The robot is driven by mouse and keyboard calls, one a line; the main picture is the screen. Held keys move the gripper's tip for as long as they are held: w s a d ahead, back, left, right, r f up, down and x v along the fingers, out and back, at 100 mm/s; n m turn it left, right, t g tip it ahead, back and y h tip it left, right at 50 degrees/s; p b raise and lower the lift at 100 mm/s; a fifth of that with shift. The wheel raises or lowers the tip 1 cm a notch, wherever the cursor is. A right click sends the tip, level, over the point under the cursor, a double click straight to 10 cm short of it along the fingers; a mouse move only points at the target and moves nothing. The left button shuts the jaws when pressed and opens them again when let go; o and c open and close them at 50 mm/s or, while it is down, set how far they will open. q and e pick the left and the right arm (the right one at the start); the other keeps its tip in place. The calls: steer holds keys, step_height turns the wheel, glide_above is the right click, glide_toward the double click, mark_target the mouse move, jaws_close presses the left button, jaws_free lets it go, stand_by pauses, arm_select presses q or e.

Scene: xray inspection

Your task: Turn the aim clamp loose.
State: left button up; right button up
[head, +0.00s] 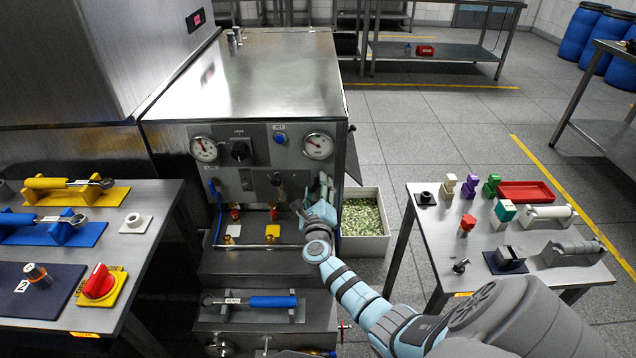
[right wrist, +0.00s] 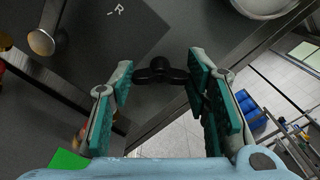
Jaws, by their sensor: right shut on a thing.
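The aim clamp, a black lobed knob (right wrist: 160,72), sits on the dark grey panel in the right wrist view. My right gripper (right wrist: 160,82) has its teal-padded fingers on both sides of the knob and is shut on it. In the head view my right gripper (head: 323,192) is at the right edge of the steel machine's front panel (head: 220,177). There the gripper hides the knob. The knob's exact turn angle cannot be told. My left gripper is not in view.
The panel carries two round gauges (head: 318,146), black knobs (head: 240,151) and a blue button (head: 279,139). A bin of green bits (head: 376,191) stands right of the machine. Crowded side tables stand left (head: 150,262) and right (head: 432,235). A blue-handled tool (head: 272,302) lies below.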

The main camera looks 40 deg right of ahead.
steer(key=shift+r+n+p, duration=0.1)
steer(key=shift+n+p, duration=0.35)
steer(key=shift+n, duration=0.95)
steer(key=n+p, duration=0.2)
steer(key=n, duration=0.1)
steer(key=shift+n, duration=0.3)
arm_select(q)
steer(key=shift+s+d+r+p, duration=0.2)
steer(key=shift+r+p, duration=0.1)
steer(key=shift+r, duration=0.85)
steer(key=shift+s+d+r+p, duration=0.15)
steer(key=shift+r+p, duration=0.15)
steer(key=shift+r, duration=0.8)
arm_select(e)
steer(key=shift+f+n, duration=0.2)
steer(key=shift+n, duration=1.3)
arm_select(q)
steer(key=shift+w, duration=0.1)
arm_select(e)
steer(key=o, duration=1.2)
steer(key=shift+c, duration=0.2)
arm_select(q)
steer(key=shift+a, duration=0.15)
arm_select(e)
steer(key=shift+a, duration=0.1)
